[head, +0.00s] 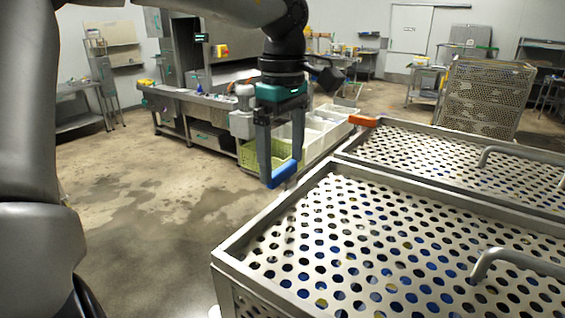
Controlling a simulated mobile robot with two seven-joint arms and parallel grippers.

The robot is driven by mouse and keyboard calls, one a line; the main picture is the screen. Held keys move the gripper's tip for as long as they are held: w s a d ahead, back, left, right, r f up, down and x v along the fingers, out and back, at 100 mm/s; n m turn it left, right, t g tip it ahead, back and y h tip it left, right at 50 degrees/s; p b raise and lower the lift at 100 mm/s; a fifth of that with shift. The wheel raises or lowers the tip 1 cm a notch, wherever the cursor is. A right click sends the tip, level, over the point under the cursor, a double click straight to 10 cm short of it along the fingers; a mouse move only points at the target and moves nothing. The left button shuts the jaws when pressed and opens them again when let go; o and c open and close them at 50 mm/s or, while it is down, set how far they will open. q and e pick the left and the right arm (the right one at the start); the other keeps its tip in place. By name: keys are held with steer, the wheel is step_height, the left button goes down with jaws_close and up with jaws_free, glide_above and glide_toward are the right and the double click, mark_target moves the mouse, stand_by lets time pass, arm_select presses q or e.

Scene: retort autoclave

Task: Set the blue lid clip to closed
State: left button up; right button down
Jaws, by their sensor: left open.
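The blue lid clip (284,174) shows as a short blue bar by the back left corner of the nearer perforated basket lid (400,240). It appears a little outside the lid's left rim. My left gripper (281,165) points down at it with its fingers apart. One finger comes down at each end of the clip; whether they touch it I cannot tell. How the clip joins the basket is hidden. My right gripper is not in view.
An orange clip (363,121) sits at the corner of the farther basket (440,150). Bent metal handles (490,262) rise from both lids. Green and white crates (262,156) stand behind my gripper. The floor at left is clear.

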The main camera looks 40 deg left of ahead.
arm_select(q)
steer(key=shift+f, duration=0.6)
steer(key=c, duration=1)
